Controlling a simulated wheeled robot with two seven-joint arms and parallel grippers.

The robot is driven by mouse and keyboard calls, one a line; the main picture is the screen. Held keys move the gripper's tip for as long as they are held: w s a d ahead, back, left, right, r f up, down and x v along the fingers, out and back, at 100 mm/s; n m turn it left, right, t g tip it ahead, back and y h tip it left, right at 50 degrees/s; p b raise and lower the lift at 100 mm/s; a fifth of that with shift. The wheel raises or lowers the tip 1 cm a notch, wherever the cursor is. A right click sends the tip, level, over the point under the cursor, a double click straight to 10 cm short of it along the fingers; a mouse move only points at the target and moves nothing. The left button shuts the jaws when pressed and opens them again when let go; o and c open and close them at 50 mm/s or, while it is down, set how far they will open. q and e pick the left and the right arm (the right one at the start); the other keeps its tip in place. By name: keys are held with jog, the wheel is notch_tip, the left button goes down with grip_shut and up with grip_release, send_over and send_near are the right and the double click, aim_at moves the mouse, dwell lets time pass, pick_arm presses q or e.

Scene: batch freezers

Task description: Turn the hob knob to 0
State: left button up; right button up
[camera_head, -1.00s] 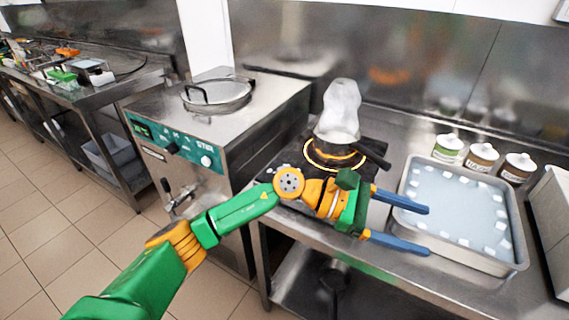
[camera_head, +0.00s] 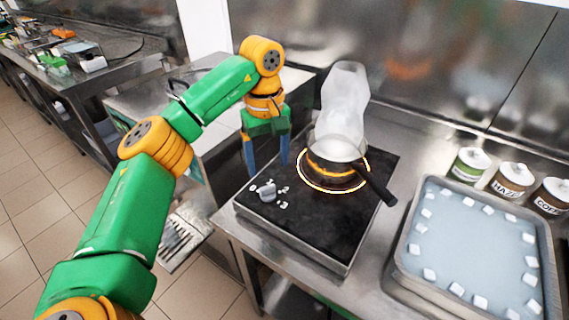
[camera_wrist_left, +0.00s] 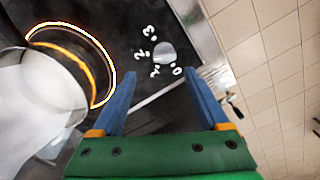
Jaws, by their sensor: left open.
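The grey hob knob (camera_head: 267,192) stands at the front left of the black hob (camera_head: 318,225), with white numerals around it. It also shows in the wrist view (camera_wrist_left: 163,53), with 0, 1, 2 and 3 readable; I cannot tell which its pointer faces. My left gripper (camera_head: 267,167) points down above the hob's left edge, just behind the knob in the picture. Its blue fingers are apart and empty. In the wrist view the knob lies beyond the gap between the fingertips (camera_wrist_left: 160,75), not between them. My right gripper is not in view.
A steaming saucepan (camera_head: 335,150) stands on the glowing orange ring (camera_head: 322,187), close to my gripper's right; its dark handle (camera_head: 378,186) points front right. A tray of water with white cubes (camera_head: 402,275) and several jars (camera_head: 470,166) are further right. A steel machine (camera_head: 205,130) is behind my arm.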

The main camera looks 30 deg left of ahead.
aim_at(268, 186)
pick_arm(q)
jog(key=shift+w+a+f, duration=0.1)
jog(key=shift+w+f, duration=0.1)
jog(key=shift+w, duration=0.15)
jog(key=f, duration=0.2)
jog(key=s+f, duration=0.1)
jog(key=s+f+p, duration=0.1)
jog(key=f, duration=0.1)
jog(key=shift+f, duration=0.35)
jog(key=shift+w+f, duration=0.25)
jog(key=shift+w, duration=0.05)
jog(key=shift+s+r, duration=0.1)
jog(key=shift+s, duration=0.05)
grip_shut()
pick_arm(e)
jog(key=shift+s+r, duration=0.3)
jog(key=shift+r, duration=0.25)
